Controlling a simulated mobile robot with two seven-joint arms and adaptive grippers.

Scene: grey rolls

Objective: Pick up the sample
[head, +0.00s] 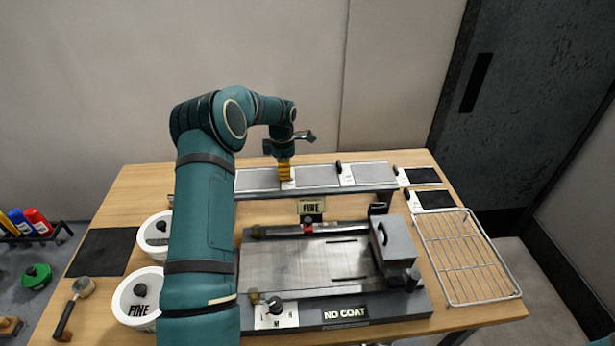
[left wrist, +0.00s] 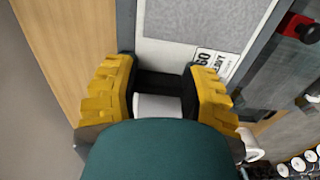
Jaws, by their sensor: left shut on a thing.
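Flat grey panels with white labels lie on a long raised rack (head: 385,188) at the back of the table. One grey panel (head: 315,176) is beside my left gripper. My left gripper (head: 285,173) points down at the rack with its yellow fingers over a white label. In the left wrist view the yellow fingers (left wrist: 162,90) stand on either side of a dark handle (left wrist: 158,82), shut on it. A grey panel (left wrist: 205,18) with a printed label (left wrist: 213,63) lies just beyond. I cannot tell which panel the handle belongs to, or whether it is lifted. My right gripper is not in view.
A machine with a metal plate (head: 300,268) marked NO COAT stands in front of the rack. A wire rack (head: 462,256) is at the right. White tubs (head: 137,298) and a black mat (head: 103,252) are at the left. Two dark pads (head: 434,198) lie back right.

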